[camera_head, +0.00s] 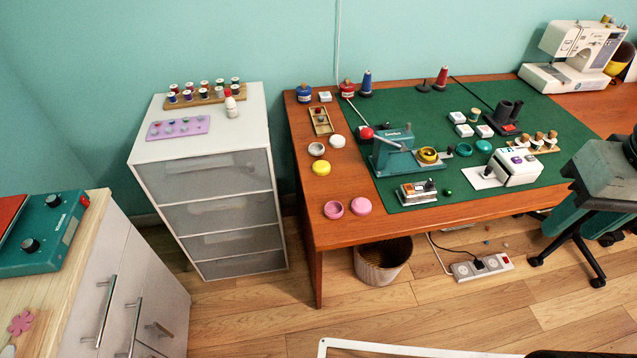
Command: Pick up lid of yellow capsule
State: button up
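A round yellow capsule part (321,168) lies on the bare wooden strip at the left of the desk. It looks like a flat, closed disc, like a lid. A second yellow round piece (428,155) sits at the green press, on the mat; it looks like an open ring or cup. The two yellow pieces are apart. My gripper is not in view.
A white capsule cup (316,149) and white lid (337,141) lie just behind the yellow disc. Pink capsule parts (333,209) lie nearer the front edge. The green press (394,152) stands to the right. A white drawer unit (212,193) stands left of the desk.

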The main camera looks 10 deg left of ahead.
aim_at(320, 169)
jog(key=i, duration=0.85)
jog(key=u, duration=0.6)
